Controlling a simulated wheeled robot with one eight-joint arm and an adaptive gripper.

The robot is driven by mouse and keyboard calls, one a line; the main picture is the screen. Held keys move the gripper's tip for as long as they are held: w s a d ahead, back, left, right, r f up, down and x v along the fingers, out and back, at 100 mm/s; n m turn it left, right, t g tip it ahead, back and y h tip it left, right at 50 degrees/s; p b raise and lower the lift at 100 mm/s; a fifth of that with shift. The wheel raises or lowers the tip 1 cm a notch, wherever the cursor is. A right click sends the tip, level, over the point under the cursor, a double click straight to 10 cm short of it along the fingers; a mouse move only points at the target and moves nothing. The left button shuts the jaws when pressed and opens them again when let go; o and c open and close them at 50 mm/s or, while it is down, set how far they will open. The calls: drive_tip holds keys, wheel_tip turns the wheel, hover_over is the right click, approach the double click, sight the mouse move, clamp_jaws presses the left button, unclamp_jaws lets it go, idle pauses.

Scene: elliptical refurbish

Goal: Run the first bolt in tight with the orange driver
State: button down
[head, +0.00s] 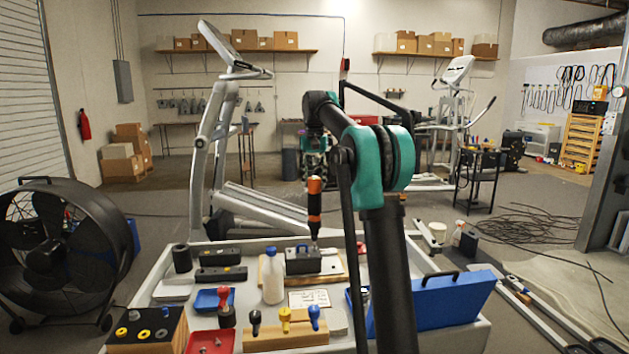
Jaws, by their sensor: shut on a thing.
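The orange driver (314,203), with a black band and dark lower part, stands upright over the work table. My gripper (314,177) is small in view at the end of my arm, above the driver, and is shut on its upper end. The driver's lower end reaches down to a dark block (301,262) on a wooden board (337,270). I cannot make out the first bolt; the driver's tip and the block's top are too small to tell whether they touch.
A white bottle (272,276) stands just left of the block. Blue tray (213,299), red tray (211,342) and coloured knobs (285,319) crowd the table's front. A grey exercise machine (262,207) stands behind; a black fan (60,255) stands left.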

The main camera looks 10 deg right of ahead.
drive_tip(key=shift+f, duration=0.55)
idle(1.5)
drive_tip(key=shift+r, duration=4.5)
